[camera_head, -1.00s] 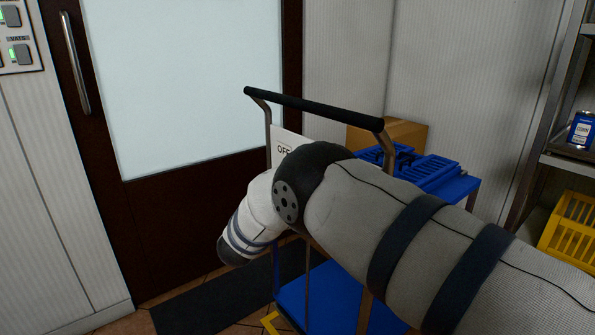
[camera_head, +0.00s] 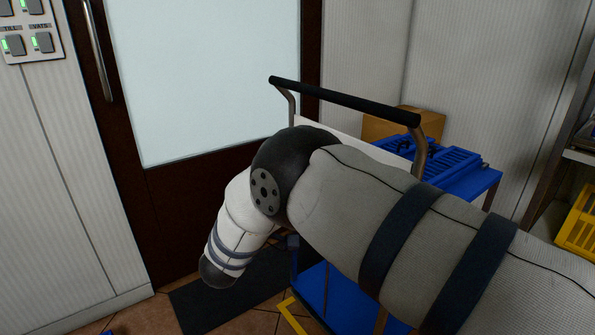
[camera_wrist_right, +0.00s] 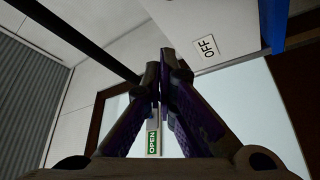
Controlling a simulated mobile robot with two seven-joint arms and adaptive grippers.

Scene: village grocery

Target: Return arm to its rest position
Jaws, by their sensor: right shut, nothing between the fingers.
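My right arm (camera_head: 350,200) reaches in from the right in the head view, bent at a dark joint, its forearm (camera_head: 232,235) pointing down and left. Its gripper does not show there. In the right wrist view my right gripper (camera_wrist_right: 167,62) has its fingers together with nothing between them. A white panel with an OFF label (camera_wrist_right: 206,47) is at the upper right of that view. My left gripper is not in view.
A trolley with a black handle (camera_head: 345,98), a blue crate (camera_head: 440,155) and a cardboard box (camera_head: 385,125) stands behind my arm. A brown door with a pale pane (camera_head: 210,70) is at the left. A yellow crate (camera_head: 578,222) is at the right edge. A dark mat (camera_head: 232,282) lies below.

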